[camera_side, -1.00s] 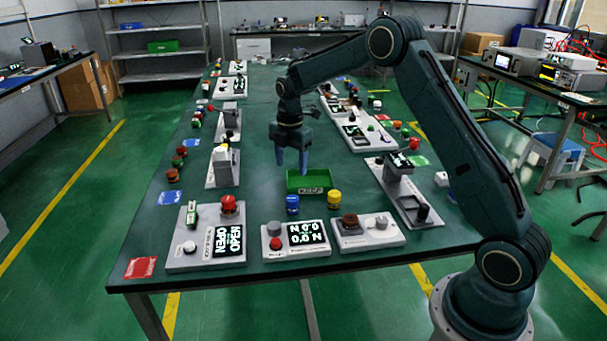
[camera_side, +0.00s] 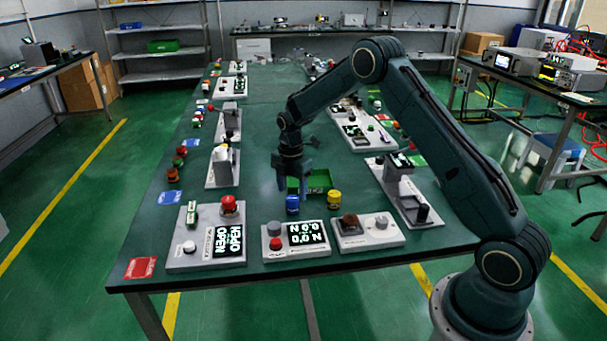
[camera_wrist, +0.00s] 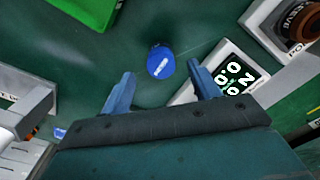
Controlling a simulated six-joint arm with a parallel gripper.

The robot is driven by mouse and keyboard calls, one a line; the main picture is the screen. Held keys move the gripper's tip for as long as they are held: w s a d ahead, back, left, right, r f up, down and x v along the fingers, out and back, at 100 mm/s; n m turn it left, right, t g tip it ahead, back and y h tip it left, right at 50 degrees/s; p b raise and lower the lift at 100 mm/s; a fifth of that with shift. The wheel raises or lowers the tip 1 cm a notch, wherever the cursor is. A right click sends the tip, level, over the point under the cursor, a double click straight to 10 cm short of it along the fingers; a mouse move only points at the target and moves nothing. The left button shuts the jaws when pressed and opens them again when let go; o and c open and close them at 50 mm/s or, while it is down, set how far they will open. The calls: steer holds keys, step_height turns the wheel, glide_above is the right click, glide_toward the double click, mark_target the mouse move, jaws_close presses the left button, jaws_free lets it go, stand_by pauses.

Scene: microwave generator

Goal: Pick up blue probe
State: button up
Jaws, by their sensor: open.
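The blue probe (camera_side: 292,204) is a short blue cylinder standing upright on the green table, in front of the green bin. In the wrist view, the blue probe (camera_wrist: 161,62) shows from above with a small white label, just beyond the space between the fingertips. My gripper (camera_side: 292,190) is directly above or just behind the probe in the side view, pointing down. In the wrist view, my gripper (camera_wrist: 166,84) has its two blue fingers wide apart with nothing between them. I cannot tell how far the fingertips are above the probe.
A green bin (camera_side: 320,181) stands right behind the probe. A yellow cylinder (camera_side: 334,200) stands just to its right. A panel with a 0.0 display (camera_side: 296,240) lies in front. Another panel with an OPEN display (camera_side: 205,240) is at front left.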

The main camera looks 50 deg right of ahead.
mark_target(292, 198)
steer(key=shift+f, duration=2.6)
steer(key=c, duration=1.3)
steer(key=shift+o, duration=0.2)
steer(key=shift+r, duration=0.2)
step_height(292, 198, up, 20)
steer(key=shift+f, duration=0.15)
